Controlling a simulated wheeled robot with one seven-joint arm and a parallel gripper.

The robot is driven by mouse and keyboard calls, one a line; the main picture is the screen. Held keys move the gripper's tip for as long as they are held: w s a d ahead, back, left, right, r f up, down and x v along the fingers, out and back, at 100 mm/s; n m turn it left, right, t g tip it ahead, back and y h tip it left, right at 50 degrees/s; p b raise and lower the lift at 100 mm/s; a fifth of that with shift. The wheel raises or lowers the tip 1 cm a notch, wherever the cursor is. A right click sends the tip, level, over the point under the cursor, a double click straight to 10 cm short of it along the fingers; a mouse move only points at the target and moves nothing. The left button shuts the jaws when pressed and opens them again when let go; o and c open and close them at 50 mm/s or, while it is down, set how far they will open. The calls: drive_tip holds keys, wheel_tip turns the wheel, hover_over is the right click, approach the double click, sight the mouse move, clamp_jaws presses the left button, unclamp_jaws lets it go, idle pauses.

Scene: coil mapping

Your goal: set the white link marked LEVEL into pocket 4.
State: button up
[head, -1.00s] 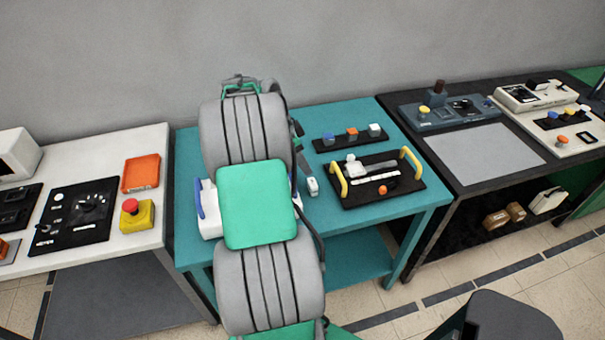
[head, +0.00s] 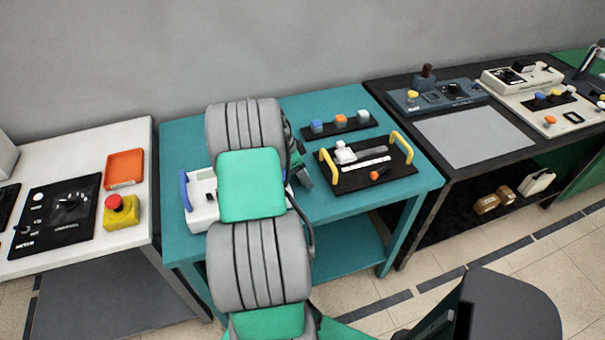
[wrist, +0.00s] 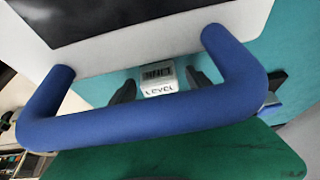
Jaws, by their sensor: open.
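The white link marked LEVEL (wrist: 158,75) shows in the wrist view, with a barcode-like patch above its lettering. My gripper (wrist: 160,88) is open, with one dark finger on each side of the link. I cannot tell whether either finger touches it. In the head view my gripper (head: 303,170) is low over the teal bench (head: 330,215), partly behind my arm, and the link is hidden there. Pocket 4 cannot be made out in either view.
A white case (head: 201,205) with a blue handle (wrist: 150,122) stands at the left; the handle crosses the wrist view's foreground. Bare bench lies between.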

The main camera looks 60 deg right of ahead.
drive_tip(key=shift+c, duration=0.5)
clamp_jaws()
drive_tip(key=shift+r, duration=0.1)
